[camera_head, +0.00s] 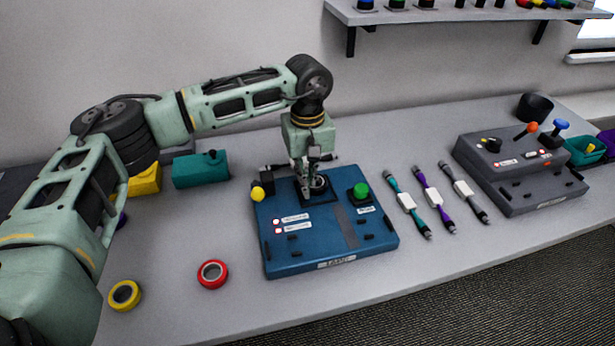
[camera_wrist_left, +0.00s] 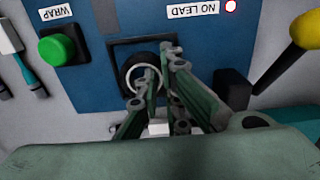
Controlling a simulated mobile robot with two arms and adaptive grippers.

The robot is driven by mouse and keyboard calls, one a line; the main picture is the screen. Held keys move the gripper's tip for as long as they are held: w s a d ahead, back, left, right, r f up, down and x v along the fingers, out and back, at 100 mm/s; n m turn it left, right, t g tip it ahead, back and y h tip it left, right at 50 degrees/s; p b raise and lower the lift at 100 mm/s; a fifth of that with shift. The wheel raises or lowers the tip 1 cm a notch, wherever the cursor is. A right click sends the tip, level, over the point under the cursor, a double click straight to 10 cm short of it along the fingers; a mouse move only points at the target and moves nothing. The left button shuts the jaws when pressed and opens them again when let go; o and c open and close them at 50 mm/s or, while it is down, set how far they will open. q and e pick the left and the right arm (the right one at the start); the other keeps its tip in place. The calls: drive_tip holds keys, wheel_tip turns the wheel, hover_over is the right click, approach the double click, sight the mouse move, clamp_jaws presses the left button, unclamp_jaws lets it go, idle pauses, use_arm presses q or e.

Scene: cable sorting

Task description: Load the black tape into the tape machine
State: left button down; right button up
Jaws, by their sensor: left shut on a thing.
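The tape machine (camera_head: 330,236) is a blue box on the table with a green button (camera_head: 361,190) and a yellow-knobbed lever (camera_head: 258,193). The black tape (camera_head: 319,184) is a black ring with a pale core. It is at the dark square recess near the machine's back edge; the left wrist view shows it there too (camera_wrist_left: 140,72). My left gripper (camera_head: 314,172) points down over the recess, its fingers (camera_wrist_left: 156,85) shut on the tape's near side. I cannot tell whether the tape rests on the recess floor. My right gripper is not in view.
A red tape roll (camera_head: 212,274) and a yellow tape roll (camera_head: 125,295) lie at the front left. Three cables (camera_head: 427,200) lie right of the machine. A grey device (camera_head: 520,170) stands farther right. A teal block (camera_head: 200,169) sits behind left. The table's front strip is clear.

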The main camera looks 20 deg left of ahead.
use_arm(q)
drive_tip(key=shift+f, duration=0.35)
drive_tip(key=c, duration=1.9)
unclamp_jaws()
drive_tip(key=shift+c, duration=0.2)
drive_tip(key=shift+r, duration=0.2)
drive_tip(key=shift+r, duration=0.35)
wheel_tip(320, 180, up, 12)
drive_tip(key=b, duration=0.1)
drive_tip(key=shift+r, duration=0.15)
drive_tip(key=shift+r, duration=0.1)
